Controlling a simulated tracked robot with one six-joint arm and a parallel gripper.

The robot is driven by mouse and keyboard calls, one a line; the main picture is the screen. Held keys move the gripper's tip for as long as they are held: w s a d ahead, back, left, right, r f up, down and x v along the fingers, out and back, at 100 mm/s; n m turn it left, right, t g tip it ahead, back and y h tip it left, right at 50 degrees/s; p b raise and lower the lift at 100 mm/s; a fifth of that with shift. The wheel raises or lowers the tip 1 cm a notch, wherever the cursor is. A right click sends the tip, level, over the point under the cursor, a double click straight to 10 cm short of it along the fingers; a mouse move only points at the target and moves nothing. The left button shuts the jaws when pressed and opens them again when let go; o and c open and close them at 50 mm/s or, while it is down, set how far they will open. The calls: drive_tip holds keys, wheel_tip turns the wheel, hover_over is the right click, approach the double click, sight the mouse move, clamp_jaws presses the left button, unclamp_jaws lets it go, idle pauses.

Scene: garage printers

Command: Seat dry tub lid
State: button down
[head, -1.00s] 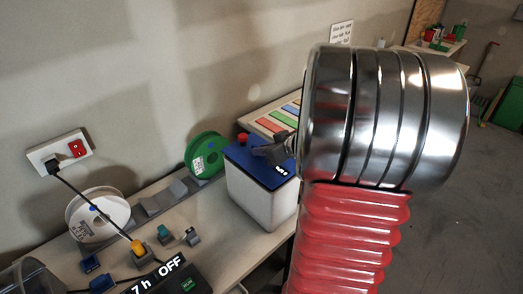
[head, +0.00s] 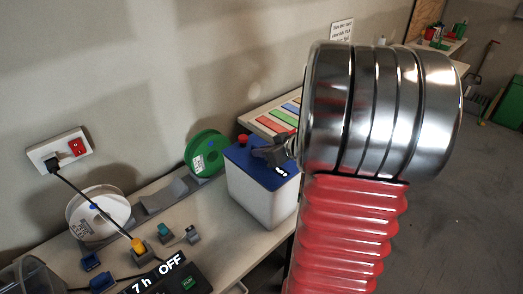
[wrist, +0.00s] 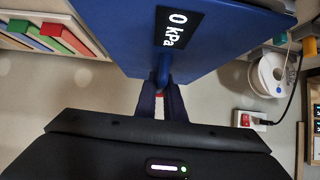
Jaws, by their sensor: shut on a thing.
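The dry tub (head: 262,203) is a white box on the bench, in the middle of the head view. Its blue lid (head: 240,156) lies over the top, and I cannot tell whether it is fully down all round. In the wrist view the lid (wrist: 110,30) fills the top, with a dark display reading 0 kPa. My gripper (head: 262,153) is over the lid's right part in the head view. In the wrist view my gripper (wrist: 163,100) is shut on the lid's blue grip (wrist: 164,72). The underside of the lid is hidden.
A red knob (head: 242,139) stands at the tub's back left. A green spool (head: 205,152) and a white spool (head: 97,212) stand to the left. A black unit reading "7 h OFF" (head: 172,282) is at the front. Coloured strips (head: 275,124) lie behind the tub.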

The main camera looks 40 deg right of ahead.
drive_tip(key=shift+f, duration=0.3)
drive_tip(key=c, duration=1.8)
unclamp_jaws()
drive_tip(key=shift+o, duration=0.2)
drive_tip(key=shift+s, duration=0.1)
drive_tip(key=v, duration=1.3)
drive_tip(key=shift+s+r, duration=0.2)
